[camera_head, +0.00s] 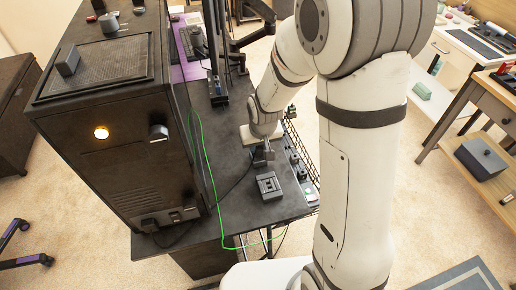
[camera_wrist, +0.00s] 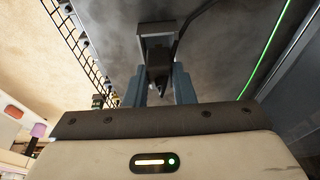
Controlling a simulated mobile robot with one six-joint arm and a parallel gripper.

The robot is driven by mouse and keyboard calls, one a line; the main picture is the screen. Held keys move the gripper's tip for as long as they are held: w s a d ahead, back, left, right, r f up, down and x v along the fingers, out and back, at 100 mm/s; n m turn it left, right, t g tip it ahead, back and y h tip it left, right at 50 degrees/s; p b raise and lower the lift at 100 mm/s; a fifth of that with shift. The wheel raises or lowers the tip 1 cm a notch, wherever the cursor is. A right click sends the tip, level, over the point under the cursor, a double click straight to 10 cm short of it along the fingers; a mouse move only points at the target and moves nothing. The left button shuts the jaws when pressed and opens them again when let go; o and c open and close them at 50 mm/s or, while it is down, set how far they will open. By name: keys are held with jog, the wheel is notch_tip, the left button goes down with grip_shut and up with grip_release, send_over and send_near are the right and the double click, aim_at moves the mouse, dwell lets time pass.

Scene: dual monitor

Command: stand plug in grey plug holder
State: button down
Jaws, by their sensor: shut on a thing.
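My gripper (camera_head: 263,160) points down over the dark desk (camera_head: 232,160), just behind the grey plug holder (camera_head: 269,186) in the head view. In the wrist view its two blue-grey fingers (camera_wrist: 157,88) are shut on a small dark plug (camera_wrist: 158,76), partly hidden between them. A black cable runs from near the plug up and to the right in that view. The holder (camera_wrist: 157,29) appears just beyond the fingertips, close to the plug. I cannot tell whether they touch. In the head view the plug is too small to make out.
A large black computer case (camera_head: 140,130) stands left of the gripper. A green cable (camera_head: 207,165) runs along the desk beside it. A wire rack (camera_head: 303,160) and several small dark blocks line the right edge. A monitor stand (camera_head: 216,85) is behind.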

jog(key=shift+f, duration=0.65)
jog(key=shift+f, duration=0.2)
jog(key=c, duration=1.2)
grip_release()
jog(key=shift+r, duration=0.1)
